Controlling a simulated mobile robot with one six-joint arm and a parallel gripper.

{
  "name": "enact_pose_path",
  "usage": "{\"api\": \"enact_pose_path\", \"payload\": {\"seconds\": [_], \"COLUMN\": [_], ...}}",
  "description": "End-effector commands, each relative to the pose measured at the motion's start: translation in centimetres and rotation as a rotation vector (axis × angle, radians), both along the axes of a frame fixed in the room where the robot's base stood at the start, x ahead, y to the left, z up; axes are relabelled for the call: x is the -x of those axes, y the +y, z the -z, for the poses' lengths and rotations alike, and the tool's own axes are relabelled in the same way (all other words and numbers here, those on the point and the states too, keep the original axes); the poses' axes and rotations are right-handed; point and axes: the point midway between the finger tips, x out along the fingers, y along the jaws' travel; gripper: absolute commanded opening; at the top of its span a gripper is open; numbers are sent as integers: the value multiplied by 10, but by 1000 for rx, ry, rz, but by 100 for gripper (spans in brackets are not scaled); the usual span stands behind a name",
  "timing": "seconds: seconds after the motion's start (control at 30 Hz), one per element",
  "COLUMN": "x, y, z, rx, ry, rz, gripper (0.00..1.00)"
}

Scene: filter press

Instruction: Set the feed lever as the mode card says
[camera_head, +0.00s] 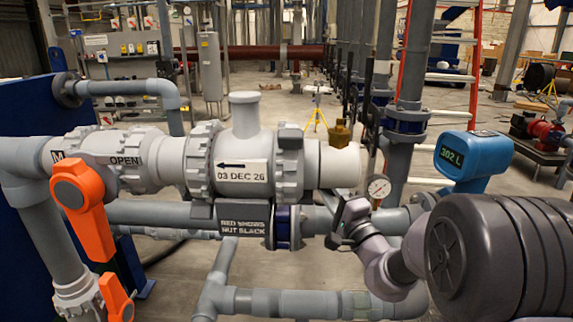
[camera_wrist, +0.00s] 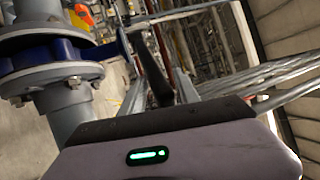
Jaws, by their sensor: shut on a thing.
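A blue valve body (camera_head: 284,228) sits between flanges in the lower grey pipe. The wrist view shows it at the upper left (camera_wrist: 50,50). A black lever (camera_wrist: 150,70) runs from its blue stem down toward my gripper. My gripper (camera_head: 338,238) is shut on this lever, just right of the blue valve; its fingertips are mostly hidden. I cannot read the lever's angle well. No mode card is clearly seen. A dark plate (camera_head: 244,228) appears to read "RED SHOWS NUT SLACK".
An orange handle (camera_head: 84,208) stands at the left beside an "OPEN" label. A round gauge (camera_head: 379,187) and a blue meter (camera_head: 474,155) reading 302 L are close to my arm. Pipes crowd below.

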Motion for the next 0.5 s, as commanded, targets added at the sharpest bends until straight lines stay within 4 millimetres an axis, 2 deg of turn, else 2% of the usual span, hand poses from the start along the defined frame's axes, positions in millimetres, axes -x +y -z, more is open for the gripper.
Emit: {"api": "enact_pose_path", "payload": {"seconds": [0.03,0.1,0.27,0.5], "x": [-1,-1,2,16], "y": [1,1,2,22], "z": [-9,-12,-4,-1], "rx": [1,1,0,0], "ry": [12,13,6,5], "rz": [-3,-3,-1,-5], "gripper": [12,12,11,11]}}
